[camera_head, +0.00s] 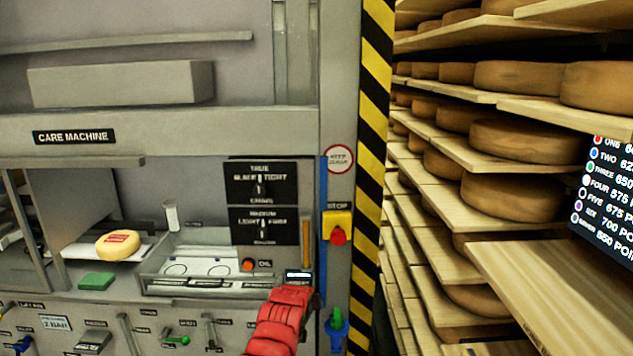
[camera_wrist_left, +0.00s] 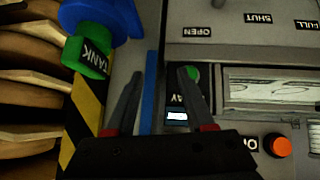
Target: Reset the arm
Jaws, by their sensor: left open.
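My left arm (camera_head: 280,322), with red segments, rises from the bottom edge of the head view in front of the machine's right part. Its gripper is mostly hidden there behind the arm. In the left wrist view my left gripper (camera_wrist_left: 160,75) shows two dark fingers spread apart with nothing between them. The fingers are in front of the machine's panel, close to a small lit display (camera_wrist_left: 177,116) and a blue vertical strip (camera_wrist_left: 151,75). I cannot tell whether they touch the panel. My right gripper is in neither view.
The care machine (camera_head: 160,122) holds a yellow cheese wheel (camera_head: 117,245) with a red label, a green block (camera_head: 97,281) and a tray (camera_head: 160,266). A stop button (camera_head: 338,236) and a blue-green tank valve (camera_head: 337,326) are close right of my arm. Cheese shelves (camera_head: 530,262) stand farther right.

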